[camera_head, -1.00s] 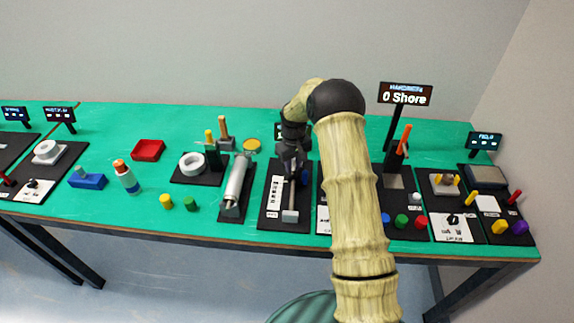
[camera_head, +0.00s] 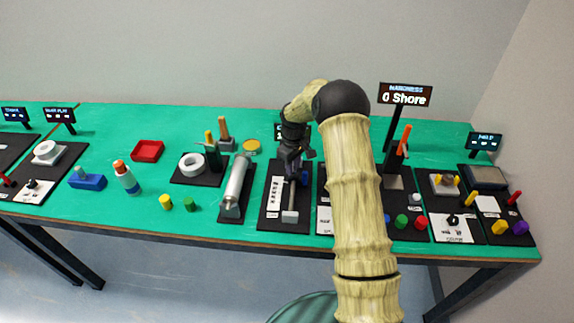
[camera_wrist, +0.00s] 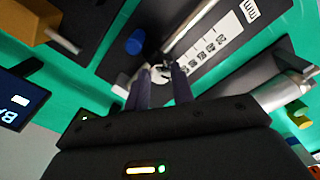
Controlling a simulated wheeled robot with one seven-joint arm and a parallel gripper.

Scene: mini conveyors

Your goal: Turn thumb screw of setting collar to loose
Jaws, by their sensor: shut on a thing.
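My gripper (camera_head: 294,172) points down over a black plate (camera_head: 272,219) with a printed scale strip (camera_head: 275,194) and a metal rod (camera_head: 291,201). In the wrist view my gripper (camera_wrist: 161,76) has its two dark fingers closed around a small piece at the rod (camera_wrist: 191,28), which fits the collar's thumb screw. The fingers largely hide this piece and the collar, so the screw's turn cannot be read. The scale strip (camera_wrist: 208,55) runs beside the rod.
A blue cylinder (camera_wrist: 135,42) stands close to the fingers. A metal cylinder on a black plate (camera_head: 236,184) lies to the left. My arm covers part of the bench on the right. Green bench top (camera_head: 110,220) is free at the front left.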

